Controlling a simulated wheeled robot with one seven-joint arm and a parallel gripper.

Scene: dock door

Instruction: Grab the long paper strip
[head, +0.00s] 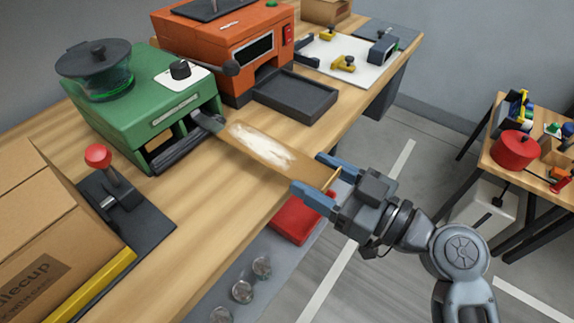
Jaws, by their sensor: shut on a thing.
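A long, flat tan strip (262,146) with a whitish patch runs from the front of the green machine (150,95) over the wooden bench toward my gripper. I take it for the long paper strip, but I cannot tell its material. Its right end looks raised. Its left end meets a dark grey part at the machine's front. My gripper (307,173) is at the right end of the strip, with one blue finger on each side, shut on it. The part of the strip between the jaws is partly hidden.
An orange machine (215,45) with a dark tray (295,95) stands behind. A red-knobbed lever (98,155) and a cardboard box (50,230) are at left. A red bin (293,222) sits below the bench edge. Another table (540,180) stands at right, with open floor between.

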